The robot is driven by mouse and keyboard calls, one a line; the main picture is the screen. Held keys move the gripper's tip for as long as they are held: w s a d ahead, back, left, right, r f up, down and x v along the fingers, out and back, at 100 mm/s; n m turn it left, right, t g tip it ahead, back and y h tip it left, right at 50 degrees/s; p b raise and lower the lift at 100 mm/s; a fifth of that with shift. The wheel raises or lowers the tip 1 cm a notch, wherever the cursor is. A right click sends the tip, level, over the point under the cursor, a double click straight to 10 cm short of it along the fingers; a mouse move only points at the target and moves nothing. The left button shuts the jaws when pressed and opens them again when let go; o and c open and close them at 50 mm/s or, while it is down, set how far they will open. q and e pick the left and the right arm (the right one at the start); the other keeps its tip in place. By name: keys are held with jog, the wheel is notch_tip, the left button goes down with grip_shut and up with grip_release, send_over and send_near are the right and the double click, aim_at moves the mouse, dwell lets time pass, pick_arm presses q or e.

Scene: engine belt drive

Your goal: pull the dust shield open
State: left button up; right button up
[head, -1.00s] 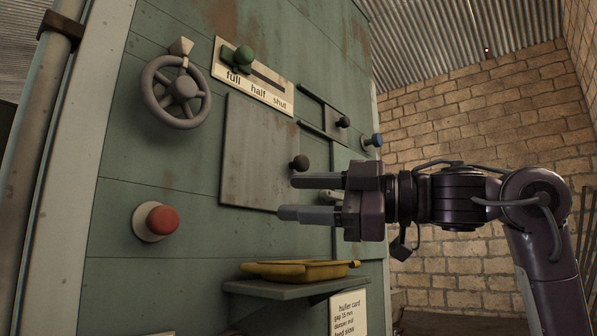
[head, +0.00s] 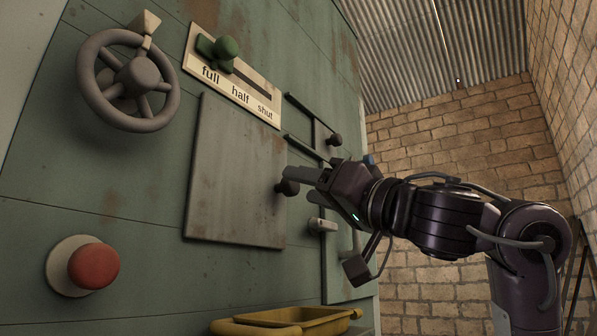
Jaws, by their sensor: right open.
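A flat grey metal plate (head: 235,175), which I take to be the dust shield, lies against the green machine front. A dark round knob (head: 286,188) stands out near its right edge. My right gripper (head: 302,183) comes in from the right with its fingers at this knob. Its jaws are open, and one finger shows just above the knob. The other finger is mostly hidden, so I cannot tell whether the fingers touch the knob. The plate looks flush with the front. My left gripper is out of view.
A handwheel (head: 138,77), a green slider knob (head: 225,47) on a full/half/shut label, and a red button (head: 94,265) are on the front. Rails with a small dark knob (head: 335,139) lie right of the plate. A yellow tray (head: 318,318) sits below.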

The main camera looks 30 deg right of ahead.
aim_at(296, 188)
jog(key=x, duration=0.1)
jog(key=p+x, duration=0.1)
jog(key=x, duration=0.1)
jog(key=shift+w+d+f, duration=0.1)
jog(key=shift+w+f, duration=0.15)
jog(key=shift+w, duration=0.05)
jog(key=shift+s, duration=0.25)
jog(key=shift+c, duration=1)
grip_shut()
